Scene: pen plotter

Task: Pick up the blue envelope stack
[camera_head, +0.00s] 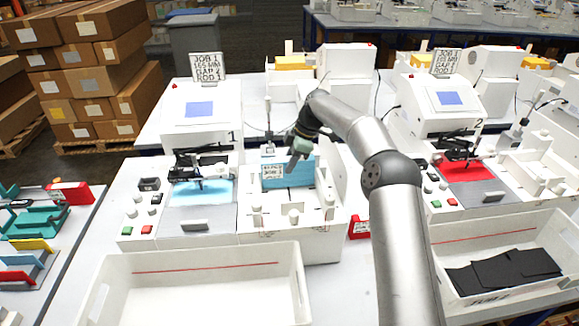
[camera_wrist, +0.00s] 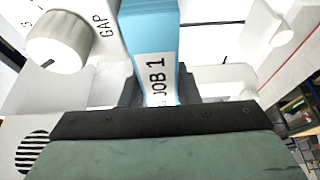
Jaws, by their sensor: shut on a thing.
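The blue envelope stack (camera_head: 302,172) stands in the white feeder of the plotter marked 1, in the middle of the head view. A white label is on its front. In the wrist view the stack (camera_wrist: 150,30) runs up from between the fingers, and its white band reads "JOB 1". My gripper (camera_head: 293,162) reaches down to the stack from above. In the wrist view my gripper (camera_wrist: 160,96) is shut on the stack, with one dark finger on each side. The stack's lower part is hidden, so I cannot tell whether it still touches the feeder floor.
Plotter 1 (camera_head: 201,222) has a blue sheet on its bed. An empty white bin (camera_head: 200,262) stands in front. Plotter 2 (camera_head: 485,192) holds a red sheet, and black envelopes (camera_head: 503,270) lie in the bin before it. A gap dial (camera_wrist: 57,42) is close to my gripper.

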